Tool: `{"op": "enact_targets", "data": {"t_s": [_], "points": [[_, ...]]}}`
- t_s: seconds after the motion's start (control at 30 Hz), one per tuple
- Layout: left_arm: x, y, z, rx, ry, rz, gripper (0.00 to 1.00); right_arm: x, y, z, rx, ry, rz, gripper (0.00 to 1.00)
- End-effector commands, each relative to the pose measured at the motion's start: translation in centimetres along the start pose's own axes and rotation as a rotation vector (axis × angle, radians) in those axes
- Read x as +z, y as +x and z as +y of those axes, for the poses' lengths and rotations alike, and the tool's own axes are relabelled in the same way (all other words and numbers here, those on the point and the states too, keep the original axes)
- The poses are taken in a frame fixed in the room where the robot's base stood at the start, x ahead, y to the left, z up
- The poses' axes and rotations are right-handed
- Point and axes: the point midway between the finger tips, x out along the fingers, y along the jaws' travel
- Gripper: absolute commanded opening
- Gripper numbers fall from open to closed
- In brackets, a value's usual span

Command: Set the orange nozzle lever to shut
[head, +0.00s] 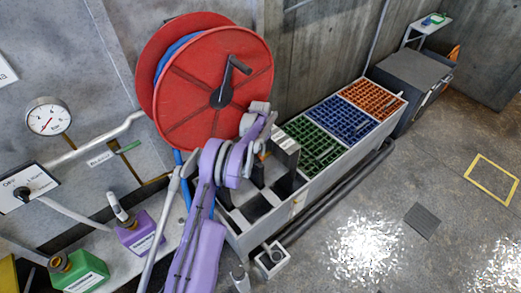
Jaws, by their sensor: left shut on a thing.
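My left gripper (264,152) is in front of the lower right of the red hose reel, above the near end of the long bin. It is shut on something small. A small orange patch (262,156) shows at its fingertips and looks like the orange nozzle lever. The gripper and my purple arm hide most of the nozzle, so the lever's angle cannot be told. My right gripper is not in view.
The red hose reel (190,110) with a black crank stands at the wall. Green, blue (346,118) and orange grids top the long bin (310,185). A gauge (48,117), a switch panel (24,190), and purple and green (75,273) canisters are left.

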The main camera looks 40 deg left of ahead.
Motion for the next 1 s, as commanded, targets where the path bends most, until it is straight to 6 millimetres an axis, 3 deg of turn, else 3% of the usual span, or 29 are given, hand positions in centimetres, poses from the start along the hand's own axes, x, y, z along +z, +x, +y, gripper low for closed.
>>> {"op": "enact_targets", "data": {"t_s": [0.53,1.0], "points": [[0.2,0.2,0.5,-0.069,0.001,0.013,0.0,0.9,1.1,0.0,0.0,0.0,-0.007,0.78],[0.6,1.0,2.7,-0.404,0.004,0.079,0.0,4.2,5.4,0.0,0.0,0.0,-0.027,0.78]]}}
